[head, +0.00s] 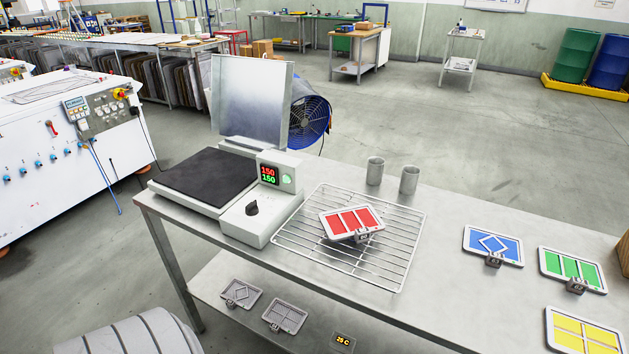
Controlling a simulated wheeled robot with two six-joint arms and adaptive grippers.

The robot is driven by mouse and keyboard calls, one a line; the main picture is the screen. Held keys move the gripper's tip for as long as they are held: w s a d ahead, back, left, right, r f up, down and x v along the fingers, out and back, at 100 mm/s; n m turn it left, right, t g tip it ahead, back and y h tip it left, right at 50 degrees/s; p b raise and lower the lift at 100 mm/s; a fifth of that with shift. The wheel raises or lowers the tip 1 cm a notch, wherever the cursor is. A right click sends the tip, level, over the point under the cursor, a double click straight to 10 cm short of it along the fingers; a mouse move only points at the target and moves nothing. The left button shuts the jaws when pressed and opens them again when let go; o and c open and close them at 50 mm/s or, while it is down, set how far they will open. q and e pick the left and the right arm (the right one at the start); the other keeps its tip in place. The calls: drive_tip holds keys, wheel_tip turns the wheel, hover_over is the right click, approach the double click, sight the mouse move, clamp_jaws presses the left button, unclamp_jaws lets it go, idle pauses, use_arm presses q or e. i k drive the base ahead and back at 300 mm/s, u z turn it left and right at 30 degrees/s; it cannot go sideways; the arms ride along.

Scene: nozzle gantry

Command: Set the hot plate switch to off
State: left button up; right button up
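The hot plate (200,183) stands at the left end of the metal table, with a flat dark top. A light grey control box (262,222) is at its right side. Its display (269,174) reads 150 in red above 150 in green. A round green light (286,181) beside the display is lit. The black rotary switch (252,208) sits on the box's sloped front; its exact setting is too small to read. Neither of my grippers is in view.
A wire rack (387,258) right of the box bears a red panelled tray (351,221). Two metal cups (375,171) stand behind it. Blue, green and yellow trays lie farther right. An upright metal panel (251,102) stands behind the hot plate. The front of the switch is unobstructed.

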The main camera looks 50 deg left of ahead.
sight(252, 210)
drive_tip(key=z, duration=1.65)
drive_tip(key=k, duration=1.25)
drive_tip(key=u, duration=1.6)
